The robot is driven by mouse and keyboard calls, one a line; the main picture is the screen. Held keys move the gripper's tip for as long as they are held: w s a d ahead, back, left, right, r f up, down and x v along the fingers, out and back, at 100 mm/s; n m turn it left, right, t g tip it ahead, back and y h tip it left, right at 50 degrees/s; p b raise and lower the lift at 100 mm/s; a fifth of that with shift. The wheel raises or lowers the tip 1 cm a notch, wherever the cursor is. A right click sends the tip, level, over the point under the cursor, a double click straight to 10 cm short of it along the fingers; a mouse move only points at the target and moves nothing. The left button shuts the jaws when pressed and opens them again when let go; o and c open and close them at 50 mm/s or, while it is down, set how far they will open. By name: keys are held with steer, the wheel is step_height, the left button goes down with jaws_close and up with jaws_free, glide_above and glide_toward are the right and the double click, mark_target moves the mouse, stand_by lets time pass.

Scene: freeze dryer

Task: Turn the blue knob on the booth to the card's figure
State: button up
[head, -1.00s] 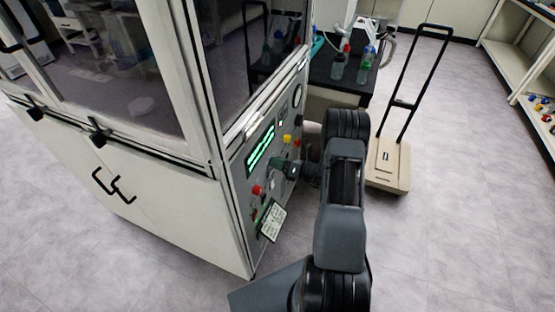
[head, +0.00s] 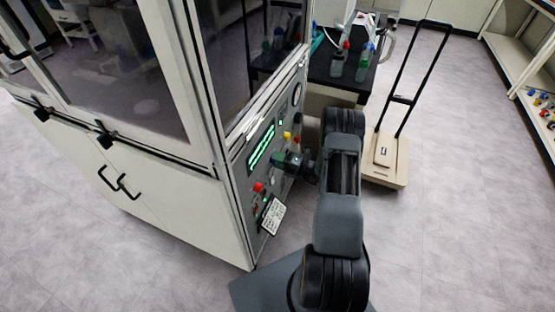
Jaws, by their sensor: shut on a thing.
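The booth (head: 160,210) stands at the left, with a grey control panel on its right side. My gripper (head: 280,160) is at the panel, just below the lit green display (head: 262,146). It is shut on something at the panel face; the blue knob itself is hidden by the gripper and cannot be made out. The white card (head: 273,216) hangs at the lower part of the panel, tilted; its writing is too small to read.
A red knob (head: 258,187) and a yellow knob (head: 287,135) sit on the panel near my gripper. A black table (head: 345,83) with bottles stands behind. A beige cart (head: 386,160) with a black handle stands to the right.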

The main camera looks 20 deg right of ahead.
steer(key=shift+s+f+m, duration=0.1)
steer(key=shift+m, duration=0.3)
steer(key=o, duration=0.9)
steer(key=v, duration=1.3)
steer(key=shift+s+d, duration=0.3)
